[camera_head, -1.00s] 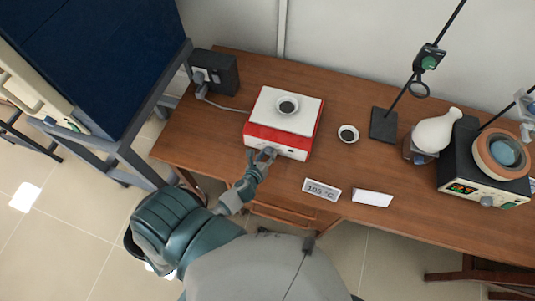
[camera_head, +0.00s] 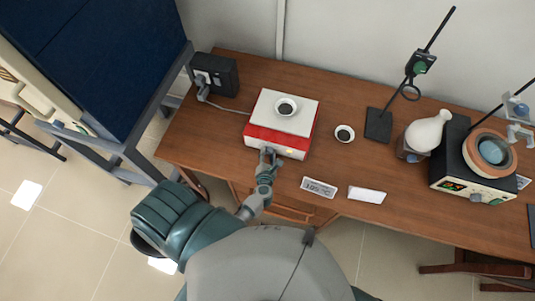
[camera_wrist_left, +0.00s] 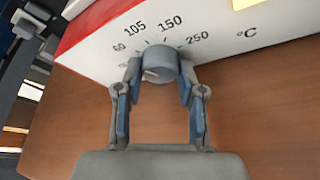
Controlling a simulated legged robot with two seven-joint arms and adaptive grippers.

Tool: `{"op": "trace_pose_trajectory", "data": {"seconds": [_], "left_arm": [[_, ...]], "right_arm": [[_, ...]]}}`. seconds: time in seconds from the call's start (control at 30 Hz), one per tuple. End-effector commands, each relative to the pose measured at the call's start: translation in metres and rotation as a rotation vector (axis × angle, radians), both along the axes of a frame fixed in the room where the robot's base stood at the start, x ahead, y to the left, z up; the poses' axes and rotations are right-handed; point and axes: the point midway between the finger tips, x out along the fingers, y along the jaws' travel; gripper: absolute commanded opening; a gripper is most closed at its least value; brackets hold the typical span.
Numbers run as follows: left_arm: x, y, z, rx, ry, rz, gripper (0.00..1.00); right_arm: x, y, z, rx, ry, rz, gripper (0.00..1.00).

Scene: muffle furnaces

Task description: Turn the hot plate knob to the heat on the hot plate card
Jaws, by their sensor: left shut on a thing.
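The red and white hot plate (camera_head: 268,136) stands on the wooden table, with a small white dish of dark material (camera_head: 286,106) on top. Its grey knob (camera_wrist_left: 158,62) shows in the left wrist view, below a printed scale (camera_wrist_left: 165,30) reading 105, 150 and 250 °C, with smaller marks to the left. My left gripper (camera_head: 268,152) is at the hot plate's front; in the left wrist view its fingers (camera_wrist_left: 160,76) are shut on the knob from both sides. The knob's pointer is not clear. The hot plate card (camera_head: 319,187) reads 105 °C. My right gripper is out of view.
A blank white card (camera_head: 366,195) lies right of the hot plate card. Another dark-filled dish (camera_head: 344,133), a stand with a dark base (camera_head: 378,126), a white flask (camera_head: 428,130) and a black heating device (camera_head: 449,160) stand further right. A black socket box (camera_head: 214,74) is behind left.

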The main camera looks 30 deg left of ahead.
Motion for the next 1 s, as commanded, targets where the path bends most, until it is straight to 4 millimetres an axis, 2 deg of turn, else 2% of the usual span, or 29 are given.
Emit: {"op": "trace_pose_trajectory", "data": {"seconds": [0.3,0.5,1.0], "left_arm": [[0.0025,-0.0021,0.0004,0.24,0.052,-0.002,0.04],[0.0025,-0.0031,0.0001,0.338,0.076,-0.005,0.04],[0.0025,-0.0034,0.0004,0.408,0.092,-0.006,0.04]], "right_arm": [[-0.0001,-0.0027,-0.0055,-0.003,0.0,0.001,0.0],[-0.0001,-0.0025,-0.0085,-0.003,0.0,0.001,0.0],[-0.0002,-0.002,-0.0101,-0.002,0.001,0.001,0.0]]}}
